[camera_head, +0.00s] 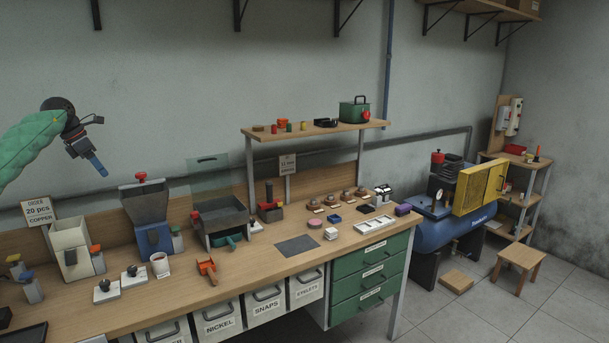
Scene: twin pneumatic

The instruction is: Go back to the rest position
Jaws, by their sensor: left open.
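My left gripper (97,145) is in the head view at the upper left, at the end of my green-sleeved arm. It is raised in the air above the left part of the workbench, apart from everything, and nothing shows between its fingers. One blue finger points down and to the right. My right gripper is not in view. The wooden workbench (150,305) runs across the lower left and middle.
A raised shelf (330,130) stands behind. A blue compressor (450,225) and small stool (521,257) stand right. Floor there is mostly clear.

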